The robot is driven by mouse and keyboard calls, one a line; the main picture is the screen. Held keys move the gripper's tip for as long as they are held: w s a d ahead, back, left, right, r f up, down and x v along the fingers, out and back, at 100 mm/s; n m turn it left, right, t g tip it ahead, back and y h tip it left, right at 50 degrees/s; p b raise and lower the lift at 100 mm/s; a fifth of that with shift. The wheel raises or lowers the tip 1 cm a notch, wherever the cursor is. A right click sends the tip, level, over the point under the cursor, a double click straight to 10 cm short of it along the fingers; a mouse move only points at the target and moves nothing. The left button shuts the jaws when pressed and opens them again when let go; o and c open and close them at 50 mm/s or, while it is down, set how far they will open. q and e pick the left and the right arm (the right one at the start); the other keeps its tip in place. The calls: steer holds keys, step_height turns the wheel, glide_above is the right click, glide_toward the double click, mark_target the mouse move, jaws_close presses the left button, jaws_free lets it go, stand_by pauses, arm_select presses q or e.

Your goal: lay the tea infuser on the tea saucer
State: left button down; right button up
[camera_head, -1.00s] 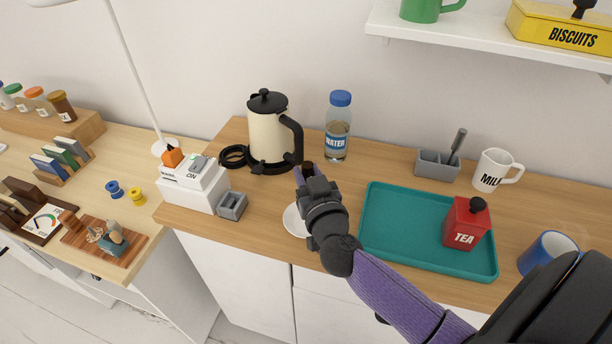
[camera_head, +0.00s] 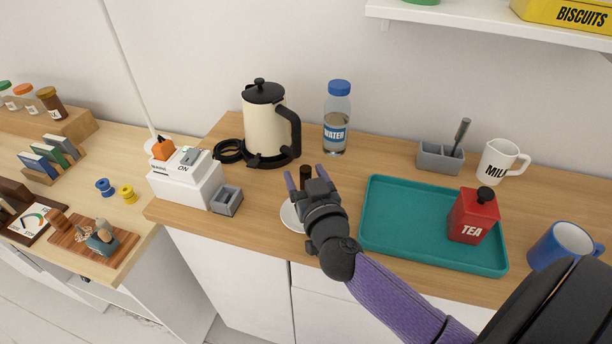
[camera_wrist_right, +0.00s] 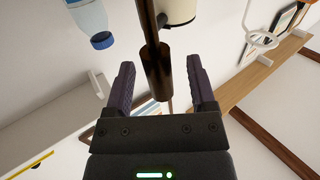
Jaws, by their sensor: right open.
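The white tea saucer (camera_head: 289,217) lies on the wooden counter, partly covered by my right gripper. My right gripper (camera_head: 305,177) is over the saucer's right side, with its fingers open. A dark brown upright rod, apparently the tea infuser's handle (camera_head: 305,175), shows between the fingertips. In the right wrist view, the dark handle (camera_wrist_right: 157,70) runs between the two fingers, with a gap on each side. The infuser's lower end is hidden, so I cannot tell whether it touches the saucer. My left gripper is out of view.
A cream kettle (camera_head: 265,125) and a water bottle (camera_head: 337,120) stand behind the gripper. A teal tray (camera_head: 400,225) with a red tea tin (camera_head: 473,215) is to the right. A small grey holder (camera_head: 227,201) is left of the saucer. A blue mug (camera_head: 560,245) is at far right.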

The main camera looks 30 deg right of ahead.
stand_by(0.4)
steer(key=p+v, duration=0.2)
steer(key=v, duration=0.8)
